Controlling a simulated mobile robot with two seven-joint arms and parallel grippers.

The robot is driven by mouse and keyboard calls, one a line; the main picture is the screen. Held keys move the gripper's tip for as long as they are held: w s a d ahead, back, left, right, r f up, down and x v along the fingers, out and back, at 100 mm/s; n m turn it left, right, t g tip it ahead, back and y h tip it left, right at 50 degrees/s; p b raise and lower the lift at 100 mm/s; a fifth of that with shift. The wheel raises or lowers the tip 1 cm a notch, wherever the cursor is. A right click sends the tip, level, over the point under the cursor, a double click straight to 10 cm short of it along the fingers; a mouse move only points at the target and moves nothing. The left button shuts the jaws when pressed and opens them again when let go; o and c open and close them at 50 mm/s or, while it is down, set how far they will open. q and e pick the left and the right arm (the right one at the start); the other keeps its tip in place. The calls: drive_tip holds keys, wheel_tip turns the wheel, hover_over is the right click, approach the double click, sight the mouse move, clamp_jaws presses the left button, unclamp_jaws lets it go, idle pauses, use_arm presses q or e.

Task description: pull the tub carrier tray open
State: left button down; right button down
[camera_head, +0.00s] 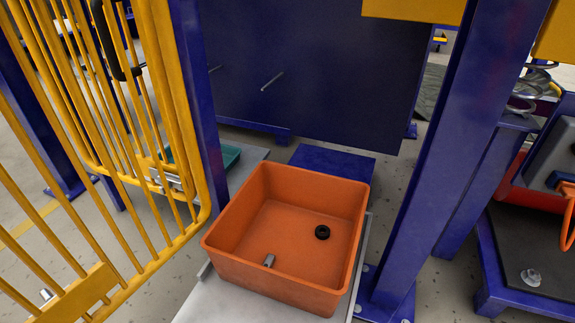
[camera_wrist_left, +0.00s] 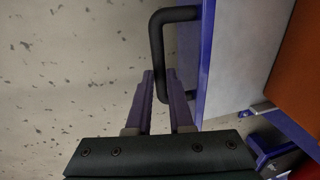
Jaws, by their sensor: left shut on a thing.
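The tub carrier tray (camera_head: 212,302) is a light grey plate under an orange tub (camera_head: 284,285) at the bottom centre of the head view. In the left wrist view, the tray (camera_wrist_left: 240,50) has a blue edge with a black bar handle (camera_wrist_left: 158,38) on it, and part of the tub (camera_wrist_left: 303,65) shows at the right. My left gripper (camera_wrist_left: 160,76) is shut on the handle, one finger on each side of the bar. The handle and my left gripper are out of the head view. My right gripper is in neither view.
A black ring (camera_head: 322,232) and a small grey metal piece (camera_head: 268,260) lie in the tub. A yellow barred gate (camera_head: 100,140) stands at the left. Blue posts (camera_head: 455,150) flank the tub. Speckled floor (camera_wrist_left: 70,80) is clear beside the handle.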

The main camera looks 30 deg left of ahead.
use_arm(q)
drive_tip(key=shift+s, duration=0.45)
drive_tip(key=shift+f, duration=0.1)
drive_tip(key=c, duration=0.8)
unclamp_jaws()
drive_tip(key=shift+d, duration=0.1)
wheel_tip(320, 180, up, 10)
drive_tip(key=s+p, duration=0.2)
drive_tip(key=p, duration=0.7)
drive_tip(key=shift+d, duration=0.2)
drive_tip(key=shift+f, duration=0.1)
